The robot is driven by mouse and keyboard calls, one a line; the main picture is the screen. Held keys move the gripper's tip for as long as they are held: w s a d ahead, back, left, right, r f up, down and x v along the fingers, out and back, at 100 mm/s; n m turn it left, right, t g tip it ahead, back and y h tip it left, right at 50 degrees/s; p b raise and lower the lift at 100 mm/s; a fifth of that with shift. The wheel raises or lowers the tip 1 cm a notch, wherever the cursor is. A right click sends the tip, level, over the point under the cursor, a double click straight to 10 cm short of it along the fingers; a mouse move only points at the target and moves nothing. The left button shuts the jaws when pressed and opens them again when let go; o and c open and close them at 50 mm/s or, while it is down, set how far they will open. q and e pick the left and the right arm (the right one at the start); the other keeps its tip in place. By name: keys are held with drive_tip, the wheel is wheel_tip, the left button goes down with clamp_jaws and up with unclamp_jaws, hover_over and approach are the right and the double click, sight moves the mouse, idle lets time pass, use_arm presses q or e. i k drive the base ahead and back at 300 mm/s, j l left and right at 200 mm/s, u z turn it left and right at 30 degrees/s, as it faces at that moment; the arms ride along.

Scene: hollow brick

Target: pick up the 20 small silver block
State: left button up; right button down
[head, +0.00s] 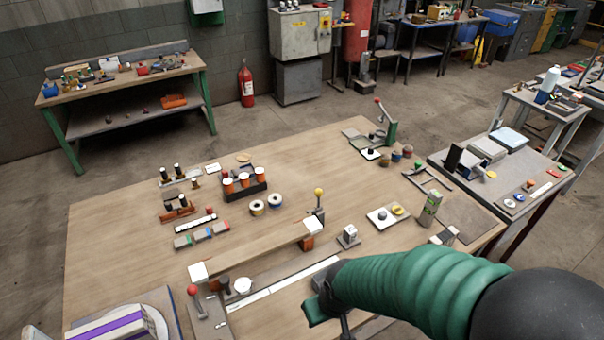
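A small silver-grey block (348,238) with a pale top face stands on the wooden table, right of the middle. Any number on it is too small to read. Another small grey-and-white block (444,237) sits farther right, beyond my green-sleeved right arm. My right gripper (328,309) is low over the table's near part, nearer to me than the first block and apart from it. Its fingers are dark and partly hidden by the arm, so its opening is unclear. My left gripper is not in view.
A long bar with white ends (262,249) and a red-knobbed lever (193,291) lie left of my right gripper. A yellow-knobbed lever (319,194), a white plate (390,216) and a green-and-grey upright box (431,208) stand nearby. The table's far middle (310,150) is clear.

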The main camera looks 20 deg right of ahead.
sight(350, 232)
drive_tip(key=l+u, duration=0.35)
drive_tip(key=l, duration=0.35)
drive_tip(key=l+u, duration=0.4)
drive_tip(key=l, duration=0.3)
